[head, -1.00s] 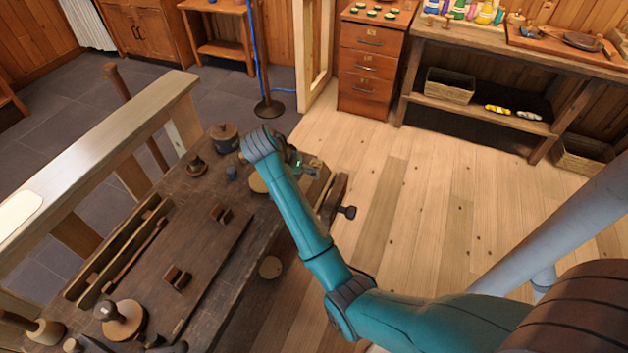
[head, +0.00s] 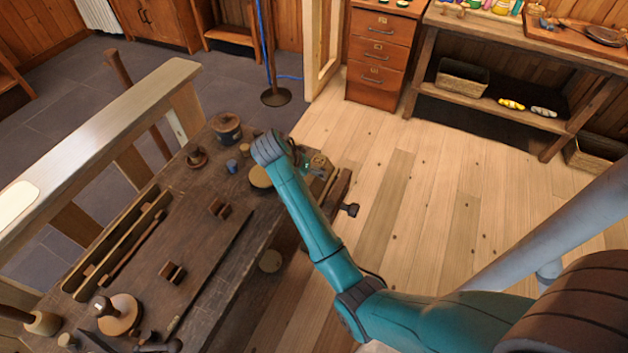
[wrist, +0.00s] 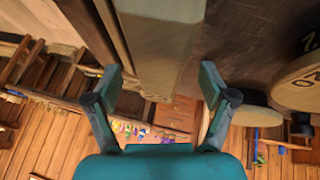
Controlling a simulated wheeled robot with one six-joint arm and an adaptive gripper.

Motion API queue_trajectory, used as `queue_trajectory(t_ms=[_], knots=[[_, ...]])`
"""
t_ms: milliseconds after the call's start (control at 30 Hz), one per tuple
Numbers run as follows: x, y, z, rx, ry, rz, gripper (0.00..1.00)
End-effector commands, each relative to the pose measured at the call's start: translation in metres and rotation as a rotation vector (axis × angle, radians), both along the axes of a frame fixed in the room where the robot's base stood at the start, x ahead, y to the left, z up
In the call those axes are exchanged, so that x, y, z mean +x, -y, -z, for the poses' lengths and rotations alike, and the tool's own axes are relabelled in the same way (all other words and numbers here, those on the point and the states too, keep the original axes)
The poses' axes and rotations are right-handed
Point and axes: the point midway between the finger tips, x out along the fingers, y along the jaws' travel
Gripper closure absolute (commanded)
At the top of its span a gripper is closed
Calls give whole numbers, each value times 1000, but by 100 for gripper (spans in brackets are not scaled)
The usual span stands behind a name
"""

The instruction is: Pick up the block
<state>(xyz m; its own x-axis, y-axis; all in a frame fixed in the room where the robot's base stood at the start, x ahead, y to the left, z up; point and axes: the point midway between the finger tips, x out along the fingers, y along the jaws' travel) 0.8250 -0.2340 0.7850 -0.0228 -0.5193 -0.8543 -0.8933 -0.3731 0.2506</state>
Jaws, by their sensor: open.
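In the wrist view my gripper (wrist: 161,82) has its two teal fingers spread wide. A pale wooden block-like piece (wrist: 163,45) lies ahead between the fingers, with a light end face towards the camera. I cannot tell whether either finger touches it. In the head view a small light-brown block (head: 319,164) is at the right end of the dark workbench (head: 205,235), just right of my forearm's end. My arm hides most of the gripper there. I cannot tell for sure that both views show the same piece.
A round wooden disc (head: 261,177), a small blue cup (head: 232,165) and a lidded pot (head: 227,126) stand near my arm's end. The bench vise (head: 340,190) juts out on the right. Open plank floor (head: 430,200) lies right of the bench.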

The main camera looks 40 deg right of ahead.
Motion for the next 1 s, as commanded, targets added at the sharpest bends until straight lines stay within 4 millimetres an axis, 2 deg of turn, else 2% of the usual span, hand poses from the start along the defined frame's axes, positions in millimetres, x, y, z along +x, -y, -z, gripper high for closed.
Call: queue_trajectory(t_ms=[367, 667, 900, 1000], knots=[[0, 0, 2, 0, 0, 0, 17], [0, 0, 2, 1, -1, -1, 92], [0, 0, 2, 1, -1, -2, 94], [1, 0, -4, 2, 0, -2, 94]])
